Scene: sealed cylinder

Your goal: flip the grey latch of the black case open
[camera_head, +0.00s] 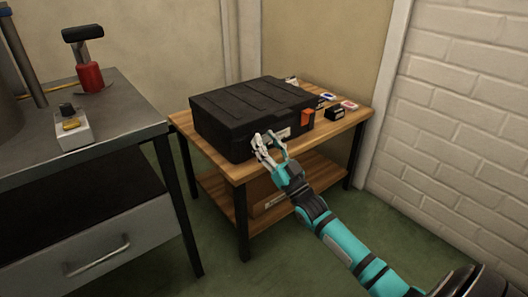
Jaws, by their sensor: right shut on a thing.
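The black case (253,103) lies closed on a wooden table, its front face turned toward me. My right gripper (264,137) is at the left part of that front face, shut on the grey latch. Its fingers cover most of the latch, so its exact position is hard to tell. An orange latch (307,117) shows at the right part of the same face. A pale label is on the face between the two. My left gripper is not in view.
The wooden table (190,128) has small boxes (336,111) at its right end and a lower shelf. A grey workbench (110,120) at left carries a red-and-black tool (89,75) and a small device (73,130). A white brick wall (460,100) is at right.

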